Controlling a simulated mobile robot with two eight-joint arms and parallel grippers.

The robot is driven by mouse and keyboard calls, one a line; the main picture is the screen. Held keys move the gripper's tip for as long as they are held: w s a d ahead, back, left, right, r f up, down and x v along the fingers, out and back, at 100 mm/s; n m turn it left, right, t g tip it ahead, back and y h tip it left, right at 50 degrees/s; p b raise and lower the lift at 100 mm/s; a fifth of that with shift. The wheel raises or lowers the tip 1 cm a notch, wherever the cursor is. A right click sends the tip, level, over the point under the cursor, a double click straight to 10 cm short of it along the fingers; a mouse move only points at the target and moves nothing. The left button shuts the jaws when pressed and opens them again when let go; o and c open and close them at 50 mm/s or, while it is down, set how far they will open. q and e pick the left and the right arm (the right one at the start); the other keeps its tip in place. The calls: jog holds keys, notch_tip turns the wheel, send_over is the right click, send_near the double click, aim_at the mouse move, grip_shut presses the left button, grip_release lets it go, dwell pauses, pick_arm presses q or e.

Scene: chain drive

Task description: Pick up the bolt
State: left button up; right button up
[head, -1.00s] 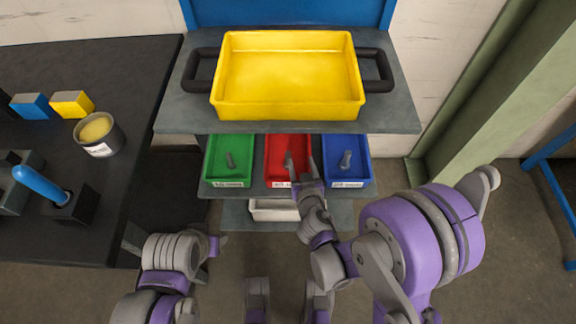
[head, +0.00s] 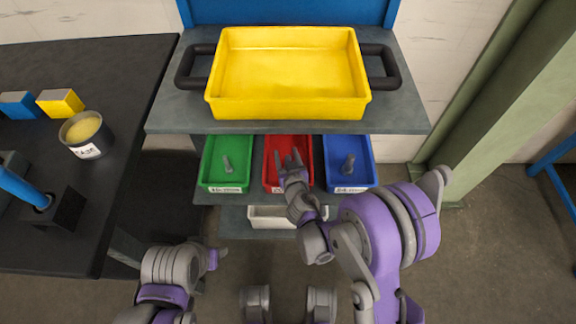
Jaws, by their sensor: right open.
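My right gripper (head: 287,158) is open over the red bin (head: 305,146), its two fingers pointing into the bin and spread apart. No bolt can be made out in the red bin, as the fingers and hand cover much of it.
A yellow tray (head: 290,108) with black handles sits on the shelf (head: 410,118) above and behind the bins. A white bin (head: 262,222) is below. A dark table (head: 110,75) at left carries a tin (head: 88,134) and blocks. A green post (head: 490,100) stands at right.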

jog(key=shift+w+f, duration=0.1)
jog(key=shift+w, duration=0.25)
grip_shut()
dwell(1.2)
